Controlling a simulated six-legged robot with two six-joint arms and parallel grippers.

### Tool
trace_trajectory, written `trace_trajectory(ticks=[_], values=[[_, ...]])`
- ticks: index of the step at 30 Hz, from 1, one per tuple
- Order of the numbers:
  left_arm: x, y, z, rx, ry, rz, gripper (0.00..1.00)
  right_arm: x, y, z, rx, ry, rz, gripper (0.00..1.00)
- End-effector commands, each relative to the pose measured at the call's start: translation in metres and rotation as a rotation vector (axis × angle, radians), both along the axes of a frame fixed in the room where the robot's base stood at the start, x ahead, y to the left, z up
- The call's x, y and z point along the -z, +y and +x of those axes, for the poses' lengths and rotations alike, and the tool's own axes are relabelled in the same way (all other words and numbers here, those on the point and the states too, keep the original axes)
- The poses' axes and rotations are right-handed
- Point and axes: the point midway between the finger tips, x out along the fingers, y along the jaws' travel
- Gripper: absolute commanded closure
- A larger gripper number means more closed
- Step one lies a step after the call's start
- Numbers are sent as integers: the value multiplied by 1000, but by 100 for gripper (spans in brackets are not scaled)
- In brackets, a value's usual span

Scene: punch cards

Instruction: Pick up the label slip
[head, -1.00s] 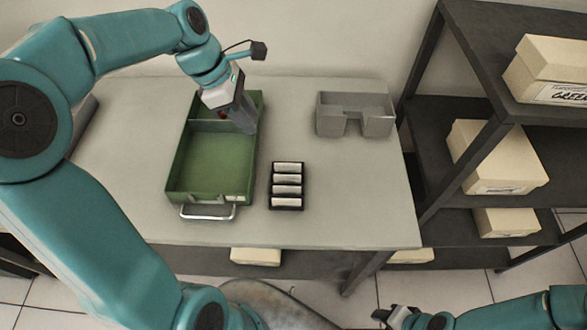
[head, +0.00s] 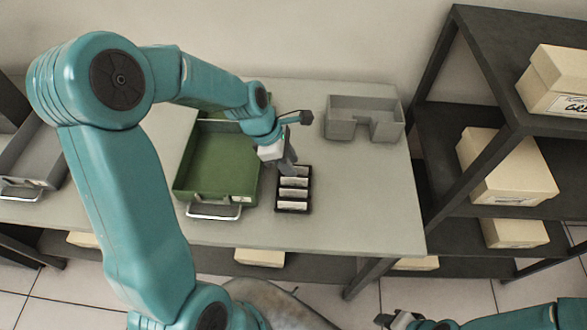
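White label slips (head: 293,194) sit in a row, one behind another, in a small black holder (head: 307,200) on the grey table, just right of the green drawer. My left gripper (head: 288,167) points down at the back end of this holder and covers the rearmost part of the row. Whether its fingers touch a slip, or are open or shut, is too small and hidden to tell. My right gripper (head: 385,319) is low at the bottom edge, away from the table, and its finger opening is unclear.
The green drawer (head: 215,165) with a metal handle lies left of the holder. A grey open tray (head: 365,120) stands at the back right. Dark shelves with cream boxes (head: 507,170) rise on the right. The table right of the holder is clear.

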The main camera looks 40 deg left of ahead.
Motion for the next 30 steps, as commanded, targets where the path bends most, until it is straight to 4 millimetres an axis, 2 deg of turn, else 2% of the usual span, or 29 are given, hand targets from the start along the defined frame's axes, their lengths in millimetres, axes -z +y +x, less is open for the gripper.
trace_trajectory(ticks=[3, 10, 13, 26, 30], values=[[11, -4, 3, 0, 1, 0, 67, 0, 0, 0, 0, 0, 0, 57], [12, -4, 4, 0, -1, 0, 67, 0, 0, 0, 1, 0, 0, 57], [12, -4, 4, 0, -1, 0, 100, 0, 0, 0, 0, 0, 0, 57], [12, -4, 3, 0, 1, 0, 100, 0, 0, 0, 1, 0, 0, 57], [5, -3, 4, 0, -2, 1, 100, 0, 0, 0, 0, 0, 0, 57]])
